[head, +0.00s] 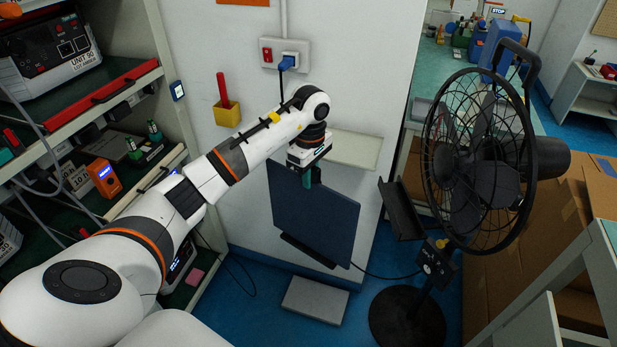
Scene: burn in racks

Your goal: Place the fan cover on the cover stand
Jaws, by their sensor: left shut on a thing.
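My left gripper (308,177) points down, shut on a dark blue flat panel near its top edge; this panel (325,215) appears to be the fan cover. The panel stands nearly upright in front of the white wall. A black ledge (308,252) runs along its lower edge, above a grey floor plate (315,299); these look like the cover stand. I cannot tell whether the panel rests on the ledge. The black caged fan (478,160) stands to the right on a round base (407,318). My right gripper is not in view.
A black angled holder (402,209) sits beside the fan. A pale wall shelf (353,150) is just behind the gripper. Equipment racks (80,95) fill the left side. Cables lie on the blue floor, and cardboard boxes (545,225) stand behind the fan.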

